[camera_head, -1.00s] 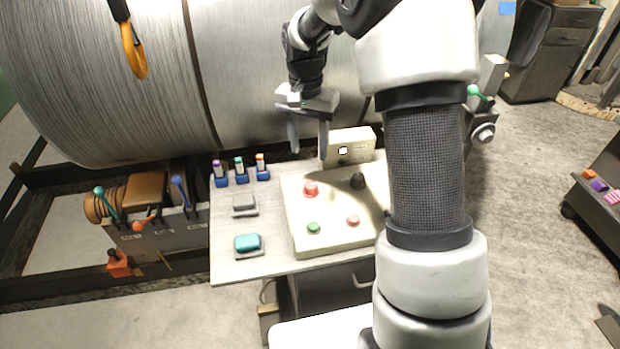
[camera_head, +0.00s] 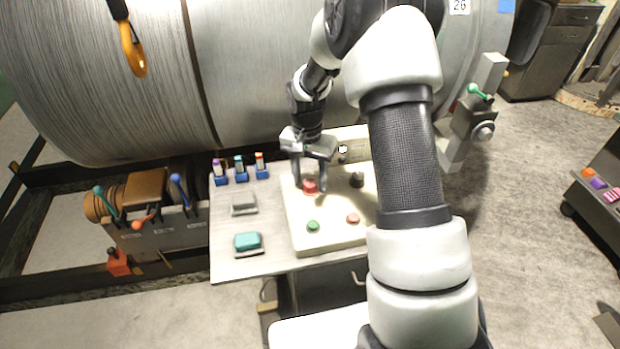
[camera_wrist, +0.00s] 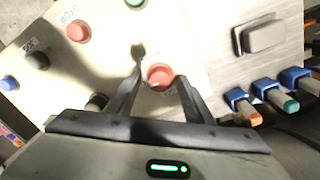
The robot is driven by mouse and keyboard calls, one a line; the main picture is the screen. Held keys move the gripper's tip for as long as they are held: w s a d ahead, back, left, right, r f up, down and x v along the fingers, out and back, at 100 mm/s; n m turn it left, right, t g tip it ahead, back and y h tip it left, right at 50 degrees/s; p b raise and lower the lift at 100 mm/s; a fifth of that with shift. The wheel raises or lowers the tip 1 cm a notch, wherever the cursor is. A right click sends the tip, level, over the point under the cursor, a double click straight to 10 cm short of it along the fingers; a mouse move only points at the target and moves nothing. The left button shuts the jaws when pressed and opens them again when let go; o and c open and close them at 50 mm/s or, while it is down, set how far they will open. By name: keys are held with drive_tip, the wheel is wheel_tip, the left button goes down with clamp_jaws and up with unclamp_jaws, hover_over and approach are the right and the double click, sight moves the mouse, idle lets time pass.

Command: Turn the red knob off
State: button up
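The red knob (camera_head: 309,186) is on the upper left part of a cream control panel (camera_head: 299,241) on the table. In the wrist view the red knob (camera_wrist: 159,76) appears round, with a small pale mark on its face. My gripper (camera_head: 310,189) is open above the panel, with one finger on each side of the knob. In the wrist view my gripper (camera_wrist: 160,84) shows its fingers apart and the knob between their tips. I cannot tell whether the fingers touch it.
A green button (camera_head: 313,225), a pale red button (camera_head: 353,218) and a dark knob (camera_head: 357,180) share the panel. A teal block (camera_head: 247,241) and a grey block (camera_head: 243,203) lie to the left. Several coloured-top items in blue holders (camera_head: 241,175) stand behind them.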

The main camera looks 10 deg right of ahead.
drive_tip(key=c, duration=1)
drive_tip(key=shift+n, duration=0.3)
drive_tip(key=n+b, duration=0.1)
drive_tip(key=n, duration=0.2)
drive_tip(key=shift+n, duration=0.3)
drive_tip(key=n, duration=0.4)
drive_tip(key=shift+b, duration=0.3)
drive_tip(key=n, duration=0.5)
drive_tip(key=n+p, duration=0.1)
drive_tip(key=n, duration=0.3)
drive_tip(key=shift+n+t, duration=0.3)
